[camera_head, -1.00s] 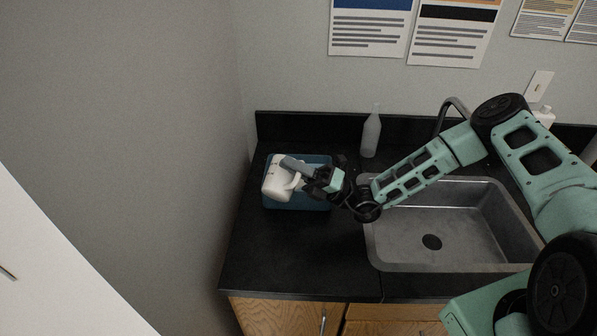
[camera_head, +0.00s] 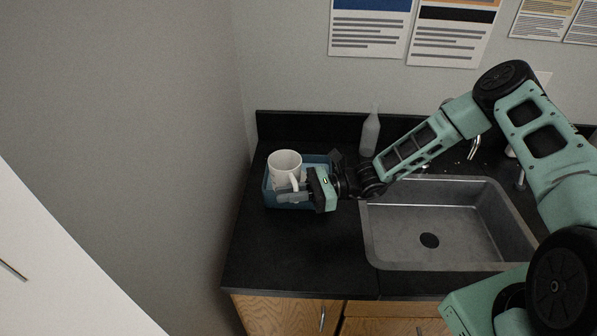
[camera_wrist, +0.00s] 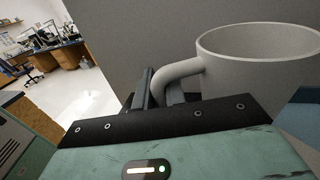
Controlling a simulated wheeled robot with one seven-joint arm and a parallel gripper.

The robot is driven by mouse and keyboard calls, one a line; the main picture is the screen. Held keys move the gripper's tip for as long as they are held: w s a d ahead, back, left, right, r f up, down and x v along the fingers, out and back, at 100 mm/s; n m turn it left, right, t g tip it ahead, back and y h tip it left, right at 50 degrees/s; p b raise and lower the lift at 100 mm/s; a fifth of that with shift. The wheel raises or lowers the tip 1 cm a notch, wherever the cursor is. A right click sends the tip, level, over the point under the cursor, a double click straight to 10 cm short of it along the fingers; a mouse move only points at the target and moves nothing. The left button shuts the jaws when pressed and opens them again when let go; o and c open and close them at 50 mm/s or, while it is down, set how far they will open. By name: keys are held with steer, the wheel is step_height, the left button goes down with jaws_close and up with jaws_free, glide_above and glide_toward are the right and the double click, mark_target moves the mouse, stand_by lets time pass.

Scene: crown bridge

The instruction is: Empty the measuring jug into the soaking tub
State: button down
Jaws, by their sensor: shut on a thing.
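The white measuring jug (camera_head: 285,166) is upright over the blue soaking tub (camera_head: 268,197) at the left end of the counter. Its open mouth shows from above, with no liquid visible inside. My gripper (camera_head: 290,194) is shut on the jug's handle, to the right of its body. In the wrist view the jug (camera_wrist: 262,75) fills the right side, and its handle runs between the fingers of my gripper (camera_wrist: 160,90). Part of the tub also shows in the wrist view (camera_wrist: 303,122).
A steel sink (camera_head: 400,245) lies right of the tub, below my arm. A translucent bottle (camera_head: 370,134) stands behind, near the wall. The black counter (camera_head: 280,255) is clear in front of the tub. A grey wall (camera_head: 190,130) rises close on the left.

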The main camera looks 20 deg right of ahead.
steer(key=shift+r, duration=0.15)
step_height(320, 180, up, 3)
steer(key=shift+f+p, duration=0.1)
steer(key=shift+p, duration=1.05)
steer(key=shift+s, duration=0.1)
